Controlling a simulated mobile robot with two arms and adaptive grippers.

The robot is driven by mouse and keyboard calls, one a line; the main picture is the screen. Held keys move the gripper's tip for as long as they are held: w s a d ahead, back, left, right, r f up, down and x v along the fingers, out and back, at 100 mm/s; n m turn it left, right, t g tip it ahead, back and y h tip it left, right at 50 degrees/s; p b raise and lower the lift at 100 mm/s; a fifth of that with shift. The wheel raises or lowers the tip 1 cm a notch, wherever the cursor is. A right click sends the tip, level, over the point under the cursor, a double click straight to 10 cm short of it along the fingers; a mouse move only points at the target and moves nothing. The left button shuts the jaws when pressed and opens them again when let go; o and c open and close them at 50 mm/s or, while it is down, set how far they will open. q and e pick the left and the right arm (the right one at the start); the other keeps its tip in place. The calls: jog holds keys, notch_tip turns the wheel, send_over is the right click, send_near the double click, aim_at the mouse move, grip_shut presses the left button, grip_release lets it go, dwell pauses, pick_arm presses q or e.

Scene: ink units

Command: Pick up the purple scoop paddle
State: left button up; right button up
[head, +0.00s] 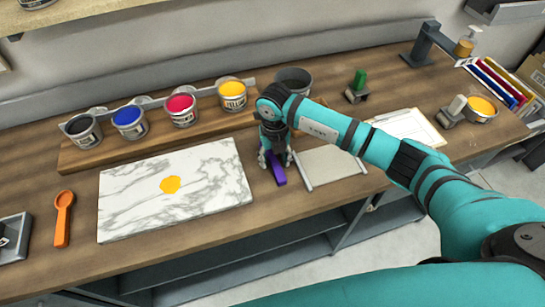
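The purple scoop paddle (278,172) lies on the wooden table between the marble slab and a small pale tray. Its far part is hidden under my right gripper. My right gripper (275,159) points down right over the paddle, with its fingers spread to either side of it. The fingers look open; whether they touch the paddle is not clear. My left gripper is not in view.
A marble slab (210,200) with an orange ink blob (170,184) lies left of the paddle. Behind stand ink cans (182,112) on a wooden rack. The pale tray (330,168) is close on the right. An orange scoop (63,215) lies far left.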

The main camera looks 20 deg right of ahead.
aim_at(274, 159)
grip_shut()
jog(key=shift+r, duration=0.1)
jog(key=shift+w+r+b, duration=0.1)
jog(key=shift+r+b, duration=0.3)
notch_tip(274, 159, up, 2)
jog(key=shift+r+b, duration=0.15)
jog(key=shift+b, duration=0.6)
jog(key=s+a+b, duration=0.1)
jog(key=s, duration=0.3)
jog(key=s+a+r+b, duration=0.1)
jog(key=s, duration=0.4)
jog(key=s+a+b, duration=0.1)
jog(key=s+b, duration=0.1)
jog(key=s, duration=0.3)
jog(key=shift+s+a+r, duration=0.2)
jog(key=shift+a+r, duration=0.05)
jog(key=shift+a, duration=0.05)
jog(key=shift+s+a+r, duration=0.15)
jog(key=shift+s, duration=0.5)
